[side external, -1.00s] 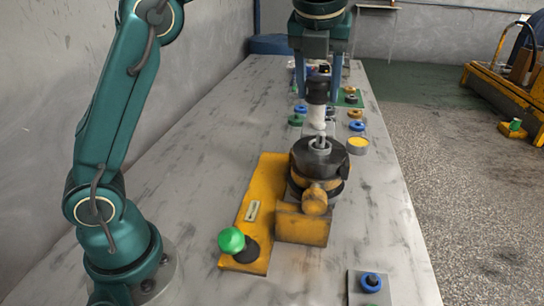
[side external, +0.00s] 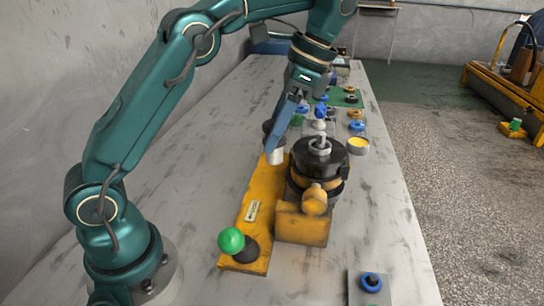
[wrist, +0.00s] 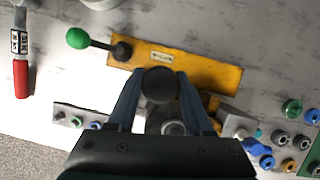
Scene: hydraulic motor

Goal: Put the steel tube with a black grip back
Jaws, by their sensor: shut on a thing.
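The steel tube with a black grip (side external: 275,156) is held in my gripper (side external: 278,138), its pale tube end pointing down. It hangs just left of the motor, over or near the far end of the yellow base plate (side external: 256,198). In the wrist view the black grip's round end (wrist: 160,85) sits between both fingers, hiding the tube below it. The motor (side external: 318,172), with a black top and a metal shaft, stands right of the tube, apart from it.
A green-knobbed lever (side external: 231,241) stands at the plate's near end. Blue, yellow and green ring parts (side external: 356,126) lie behind the motor. A blue ring part (side external: 371,282) sits on a small plate in front. A red-and-grey marker-like object (wrist: 21,78) lies left in the wrist view.

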